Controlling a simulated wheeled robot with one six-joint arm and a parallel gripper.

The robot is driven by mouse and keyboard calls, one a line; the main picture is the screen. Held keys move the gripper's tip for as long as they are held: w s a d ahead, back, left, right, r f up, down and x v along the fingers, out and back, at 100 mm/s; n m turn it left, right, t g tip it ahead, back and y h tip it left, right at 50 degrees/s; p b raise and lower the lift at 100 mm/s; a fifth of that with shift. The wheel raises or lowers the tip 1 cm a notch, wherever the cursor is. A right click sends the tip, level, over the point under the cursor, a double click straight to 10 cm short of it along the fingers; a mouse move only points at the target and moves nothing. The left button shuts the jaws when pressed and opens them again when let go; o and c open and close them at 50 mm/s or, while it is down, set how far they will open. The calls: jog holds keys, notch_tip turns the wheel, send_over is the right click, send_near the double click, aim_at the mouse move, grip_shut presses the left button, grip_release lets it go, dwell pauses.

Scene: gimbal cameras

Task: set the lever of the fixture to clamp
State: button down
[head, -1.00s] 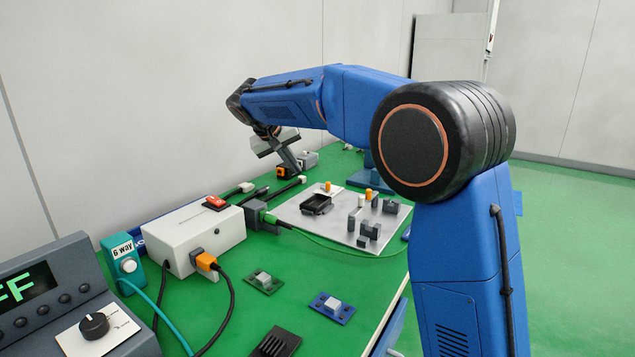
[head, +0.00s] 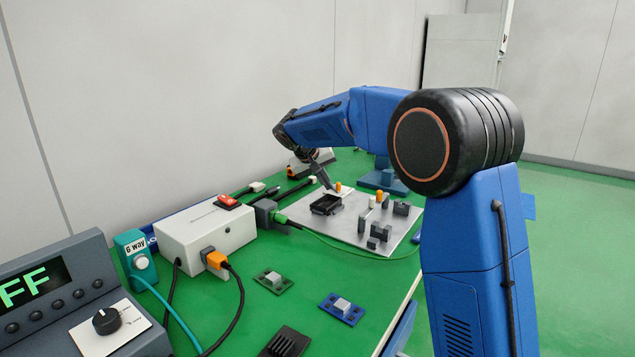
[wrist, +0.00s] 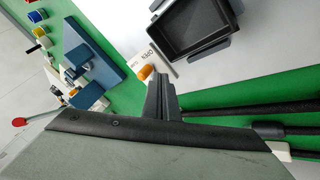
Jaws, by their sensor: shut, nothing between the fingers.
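The fixture is a light grey plate (head: 345,229) on the green bench, with a black tray (head: 325,204) and several dark grey blocks. An orange lever knob (head: 338,186) stands behind the tray, on a white label. My gripper (head: 330,186) is shut and empty, low over the label beside the knob. I cannot tell whether it touches the knob. The lever's arm is mostly hidden.
A second orange knob (head: 379,195) and grey blocks (head: 379,233) stand on the plate's right part. A white box with a red switch (head: 205,236) is to the left. A green cable (head: 340,245) crosses the plate's front. Black cables lie behind the tray.

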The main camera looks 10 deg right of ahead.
aim_at(338, 183)
jog(key=shift+d, duration=0.45)
jog(key=shift+s+d+n+y, duration=0.15)
jog(key=shift+d+n+y, duration=0.15)
jog(key=shift+n, duration=0.3)
jog(key=shift+s+d+n+t+y, duration=0.1)
jog(key=shift+d+n+t+y, duration=0.35)
jog(key=shift+n, duration=0.25)
jog(key=n+y, duration=0.1)
jog(key=d+n+t+y, duration=0.1)
jog(key=n, duration=0.1)
jog(key=d+n+y, duration=0.1)
jog(key=n, duration=0.1)
jog(key=shift+d, duration=0.5)
jog(key=shift+w+a, duration=0.15)
jog(key=shift+w, duration=0.05)
jog(key=shift+w+a, duration=0.3)
jog(key=shift+a, duration=0.25)
